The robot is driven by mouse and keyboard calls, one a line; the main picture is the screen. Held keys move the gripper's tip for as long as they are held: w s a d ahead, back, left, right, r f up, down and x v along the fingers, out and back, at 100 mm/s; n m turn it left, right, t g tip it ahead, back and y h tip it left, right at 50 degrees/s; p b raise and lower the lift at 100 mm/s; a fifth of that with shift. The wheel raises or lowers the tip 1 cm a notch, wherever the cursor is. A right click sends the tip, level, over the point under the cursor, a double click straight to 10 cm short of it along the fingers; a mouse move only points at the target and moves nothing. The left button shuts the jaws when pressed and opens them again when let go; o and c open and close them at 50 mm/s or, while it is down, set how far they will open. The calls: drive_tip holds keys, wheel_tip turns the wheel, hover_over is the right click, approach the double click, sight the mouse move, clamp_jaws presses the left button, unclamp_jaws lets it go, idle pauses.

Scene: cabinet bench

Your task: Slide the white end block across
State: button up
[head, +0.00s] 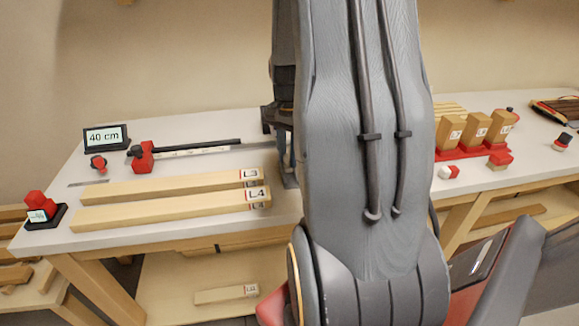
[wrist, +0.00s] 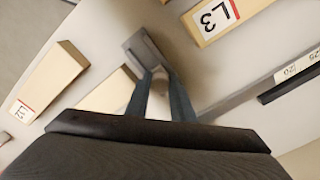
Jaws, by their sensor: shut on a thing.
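My gripper (head: 285,165) is low over the bench, left of my arm links in the head view and mostly hidden by them. A flat grey plate (wrist: 146,48) shows just beyond the fingertips. The rail with its scale (head: 190,152) runs left from near my gripper, with a red and black stop (head: 142,157) on its left part.
Timber L3 (head: 170,187) and timber L4 (head: 170,210) lie in front of the rail. A 40 cm display (head: 106,137) stands at the back left. A red button box (head: 42,210) is at the left edge. A red rack (head: 464,153) holds blocks at the right.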

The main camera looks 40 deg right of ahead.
drive_tip(key=shift+w+d, duration=0.3)
drive_tip(key=shift+w, duration=0.25)
drive_tip(key=shift+w+d, duration=0.3)
drive_tip(key=shift+w, duration=0.2)
drive_tip(key=shift+w+d, duration=0.3)
drive_tip(key=shift+w, duration=0.15)
idle(0.3)
drive_tip(key=o, duration=1)
drive_tip(key=shift+c, duration=0.2)
drive_tip(key=shift+r, duration=0.1)
wheel_tip(320, 180, up, 9)
drive_tip(key=p, duration=0.7)
